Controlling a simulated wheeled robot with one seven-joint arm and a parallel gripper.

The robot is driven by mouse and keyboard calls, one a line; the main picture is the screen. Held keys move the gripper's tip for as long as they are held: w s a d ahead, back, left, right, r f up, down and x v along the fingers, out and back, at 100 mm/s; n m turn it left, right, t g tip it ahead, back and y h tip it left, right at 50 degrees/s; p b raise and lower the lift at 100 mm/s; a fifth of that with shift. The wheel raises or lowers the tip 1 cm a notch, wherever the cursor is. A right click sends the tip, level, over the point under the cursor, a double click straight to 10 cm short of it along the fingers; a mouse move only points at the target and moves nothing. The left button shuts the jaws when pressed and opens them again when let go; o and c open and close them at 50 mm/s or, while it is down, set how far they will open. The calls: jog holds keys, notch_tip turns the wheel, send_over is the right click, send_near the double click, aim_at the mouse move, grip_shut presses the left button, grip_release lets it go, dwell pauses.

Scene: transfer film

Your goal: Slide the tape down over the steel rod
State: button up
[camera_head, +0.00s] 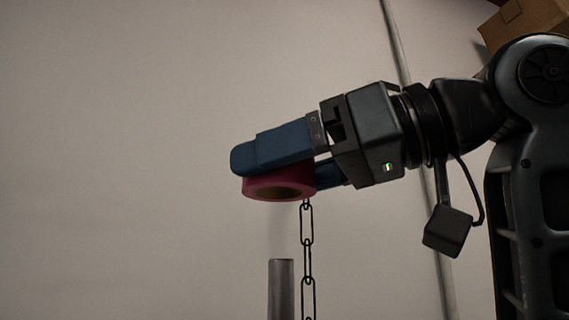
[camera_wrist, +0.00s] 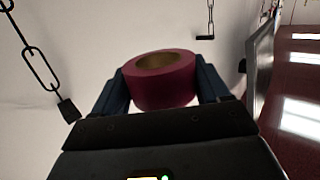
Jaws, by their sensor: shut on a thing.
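The tape (camera_head: 280,193) is a magenta roll with a tan inner core. My gripper (camera_head: 262,165) is shut on it, with the blue fingers around its outer sides. The roll's hole faces roughly up and down, slightly tilted in the head view. The wrist view shows the tape (camera_wrist: 160,82) between both fingers (camera_wrist: 160,88). The steel rod (camera_head: 281,290) stands upright below the tape in the head view, with a visible gap between its top and the roll. The rod's lower part is out of frame, and I cannot make it out in the wrist view.
A dark chain (camera_head: 307,245) hangs close to the rod's right side in the head view. The wrist view shows another chain (camera_wrist: 38,62) at left and a glossy dark red surface (camera_wrist: 295,110) at right. A cardboard box (camera_head: 522,24) is at upper right. The left side is clear.

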aim_at(288, 262)
dwell(0.3)
jog(key=shift+d+r+g, duration=0.1)
jog(key=shift+d+g, duration=0.05)
jog(key=shift+g, duration=0.15)
jog(key=shift+s+f+n, duration=0.1)
jog(key=shift+f+n, duration=0.1)
jog(key=shift+n, duration=0.1)
jog(key=shift+f+b, duration=1.75)
jog(key=shift+f, duration=0.65)
jog(key=shift+f, duration=0.1)
